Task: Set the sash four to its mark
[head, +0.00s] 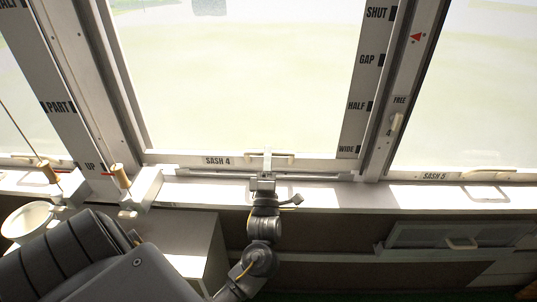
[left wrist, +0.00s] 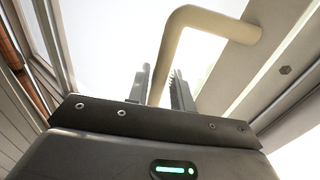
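Sash four (head: 218,160) is a white-framed window with its label on the bottom rail. Its cream handle (head: 285,155) sits on that rail. My left gripper (head: 266,157) reaches up to the handle's middle. In the left wrist view the dark fingers (left wrist: 160,88) stand close together on either side of the cream handle bar (left wrist: 172,45); the fingers hide part of it. The post right of the sash carries the marks SHUT (head: 377,13), GAP (head: 367,59), HALF (head: 357,106) and WIDE (head: 347,149). The bottom rail is level with about WIDE. My right gripper is out of view.
A red triangle (head: 418,37) and a latch by a FREE label (head: 397,122) are on the post towards sash five (head: 434,176). The left post has a PART mark (head: 59,107). Brass-topped fittings (head: 121,176) stand on the sill at left. A cabinet (head: 440,236) is below right.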

